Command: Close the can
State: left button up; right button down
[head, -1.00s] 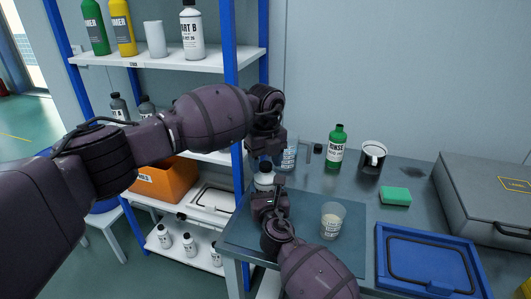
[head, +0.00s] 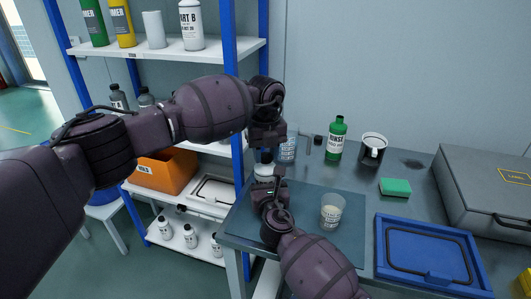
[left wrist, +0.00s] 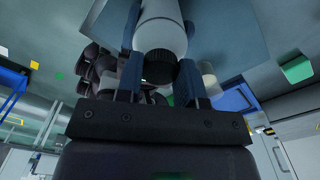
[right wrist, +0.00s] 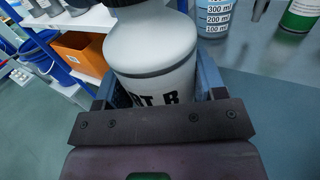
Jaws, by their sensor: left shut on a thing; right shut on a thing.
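The can is a white bottle (head: 264,171) with black lettering and a black cap, upright over the near left end of the bench. My right gripper (head: 269,188) is shut on its body, and the right wrist view shows the white body (right wrist: 152,50) between the fingers. My left gripper (head: 266,153) is directly above and shut on the black cap (left wrist: 160,66), with a blue finger on each side. The cap sits at the bottle's mouth; whether it is fully seated I cannot tell. The lower part of the bottle is hidden in the head view by my right gripper.
A dark mat (head: 310,235) bears a cup (head: 332,212). Behind stand a beaker (head: 288,148), a green bottle (head: 337,138) and a mug (head: 372,149). A green sponge (head: 396,187), blue tray (head: 385,250) and grey case (head: 480,200) lie right. A shelf post (head: 232,85) is close left.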

pick_arm(q)
jog(key=m, duration=0.9)
jog(key=shift+m, duration=0.4)
jog(key=m, duration=0.9)
jog(key=o, duration=1)
jog(key=shift+f, duration=0.1)
jog(key=shift+r, duration=2.3)
jog(key=shift+c, duration=0.3)
